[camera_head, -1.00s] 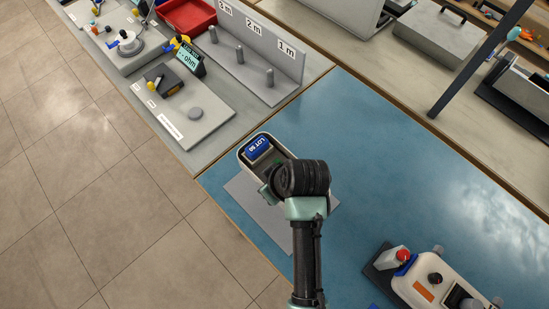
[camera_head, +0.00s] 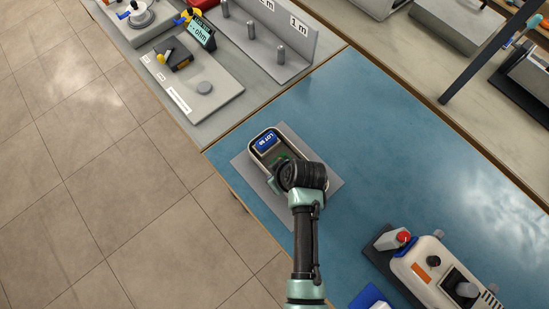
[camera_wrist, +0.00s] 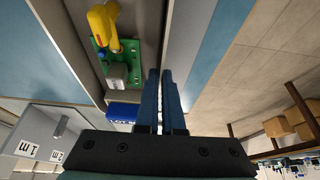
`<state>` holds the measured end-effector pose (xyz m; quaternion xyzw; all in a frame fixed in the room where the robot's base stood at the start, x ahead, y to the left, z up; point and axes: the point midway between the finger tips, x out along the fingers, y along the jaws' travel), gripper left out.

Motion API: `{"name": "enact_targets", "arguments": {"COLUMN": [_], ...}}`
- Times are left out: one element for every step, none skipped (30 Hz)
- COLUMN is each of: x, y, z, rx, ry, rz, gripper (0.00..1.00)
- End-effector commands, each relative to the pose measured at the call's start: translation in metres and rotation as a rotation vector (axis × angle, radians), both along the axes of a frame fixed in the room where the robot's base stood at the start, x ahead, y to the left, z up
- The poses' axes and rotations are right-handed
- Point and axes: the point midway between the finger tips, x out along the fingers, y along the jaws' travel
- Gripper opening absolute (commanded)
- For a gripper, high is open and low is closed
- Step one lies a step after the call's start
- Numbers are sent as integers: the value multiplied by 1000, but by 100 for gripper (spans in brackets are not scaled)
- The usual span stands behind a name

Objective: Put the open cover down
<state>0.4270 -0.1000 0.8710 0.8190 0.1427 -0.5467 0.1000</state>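A pale case (camera_head: 254,144) with a dark inside lies on a grey mat (camera_head: 327,188) on the blue table. It has a blue LOT 50 block (camera_head: 268,142) at its far end. A green board (camera_head: 277,160) shows inside; in the wrist view the board (camera_wrist: 122,62) bears a yellow part (camera_wrist: 104,25). I cannot make out a separate raised cover; my wrist hides the near part of the case. My gripper (camera_wrist: 161,72) is over the case beside the board. Its two blue fingers are nearly together, with nothing clearly seen between them.
A cream device with a red button (camera_head: 403,237) stands at the lower right. A grey bench with a meter (camera_head: 201,33) and a pegged stand (camera_head: 265,45) adjoins the table at the upper left. The blue table right of my arm is mostly clear.

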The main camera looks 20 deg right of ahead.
Motion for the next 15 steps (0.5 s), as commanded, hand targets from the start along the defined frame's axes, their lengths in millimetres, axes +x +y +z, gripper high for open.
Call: {"name": "enact_targets", "arguments": {"x": [2, 2, 0, 0, 0, 0, 0, 0, 0, 0, 0, 0, 0, 0, 0], "y": [0, 0, 0, 0, 0, 0, 0, 0, 0, 0, 0, 0, 0, 0, 0], "z": [0, -1, -2, -2, -2, -2, -2, -2, -2, -2, -2, -2, -2, -1, 0], "rx": [-2, -2, 0, 0, 0, 0, 0, 0, 0, 0, 0, 0, 0, 0, 0], "ry": [-5, -5, 0, 0, 0, 0, 0, 0, 0, 0, 0, 0, 0, 0, 0], "rz": [0, 0, 0, 0, 0, 0, 0, 0, 0, 0, 0, 0, 0, 0, 0], "gripper": [0, 0, 10, 15, 21, 28, 33, 35, 35, 35, 35, 35, 35, 35, 35]}}
